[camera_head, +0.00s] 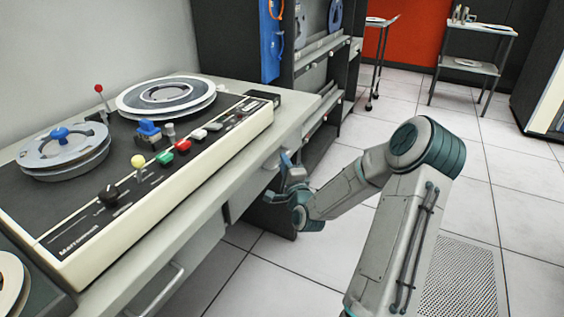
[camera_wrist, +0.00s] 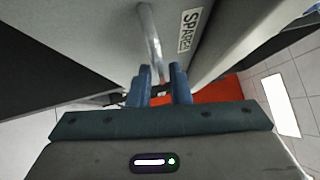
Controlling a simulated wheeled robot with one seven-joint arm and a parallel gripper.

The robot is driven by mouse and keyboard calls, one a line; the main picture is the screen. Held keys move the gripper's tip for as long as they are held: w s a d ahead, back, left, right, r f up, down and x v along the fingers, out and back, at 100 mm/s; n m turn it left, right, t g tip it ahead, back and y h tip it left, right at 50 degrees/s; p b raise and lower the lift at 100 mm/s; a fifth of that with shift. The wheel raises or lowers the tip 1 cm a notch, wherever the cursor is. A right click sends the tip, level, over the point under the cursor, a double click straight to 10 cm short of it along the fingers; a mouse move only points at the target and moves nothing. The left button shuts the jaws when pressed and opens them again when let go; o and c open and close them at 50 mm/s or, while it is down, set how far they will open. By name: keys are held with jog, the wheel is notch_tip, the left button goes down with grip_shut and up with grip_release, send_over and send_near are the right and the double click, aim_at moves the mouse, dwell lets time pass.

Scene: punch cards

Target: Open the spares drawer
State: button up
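The spares drawer shows in the wrist view as a grey front (camera_wrist: 120,32) with a white label (camera_wrist: 188,30) reading "SPARES". Its metal bar handle (camera_wrist: 151,42) runs down the picture towards my gripper (camera_wrist: 160,78). The two blue fingers stand apart, one on each side of the handle's lower part, and the gap looks wider than the bar. I cannot tell whether either finger touches it. In the head view my gripper (camera_head: 281,178) is at the front of the desk, below its top, and the arm and gripper hide the handle there. The drawer looks closed.
The desk (camera_head: 225,150) carries a tape machine (camera_head: 195,150) with reels and knobs. Another drawer handle (camera_head: 165,290) shows lower left. A dark rack (camera_head: 300,100) stands beyond the desk. The tiled floor right of my arm is open, with a small trolley (camera_head: 472,68) at the back.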

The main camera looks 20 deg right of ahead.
jog(key=shift+w+d+r, duration=0.15)
jog(key=shift+w, duration=0.95)
grip_shut()
